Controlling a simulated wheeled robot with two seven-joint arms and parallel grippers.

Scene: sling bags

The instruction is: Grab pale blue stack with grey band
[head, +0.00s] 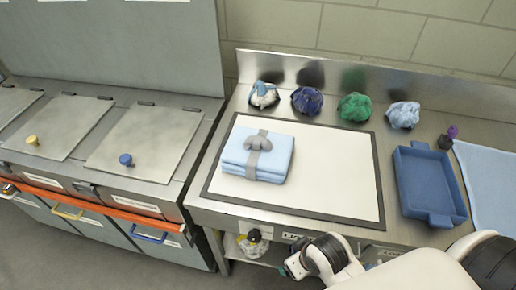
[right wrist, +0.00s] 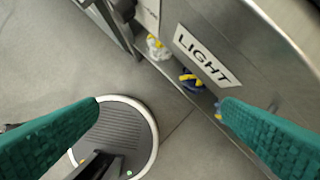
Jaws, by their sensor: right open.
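The pale blue stack (head: 240,158) lies flat on the left part of the white mat on the metal counter. A grey band (head: 262,160) wraps around it, with a grey bulge on top. My right gripper is open and empty in the right wrist view (right wrist: 160,108), its green pads apart over the floor beside the counter's front. In the head view my right arm (head: 335,255) is below the counter's front edge, well short of the stack. My left gripper is not in view.
A white mat (head: 335,180) with a dark border lies on the counter. Several cloth bundles, one of them green (head: 355,107), line the back. A blue tray (head: 428,170) and a light blue cloth (head: 490,180) are at right. Lidded bins (head: 140,150) stand at left.

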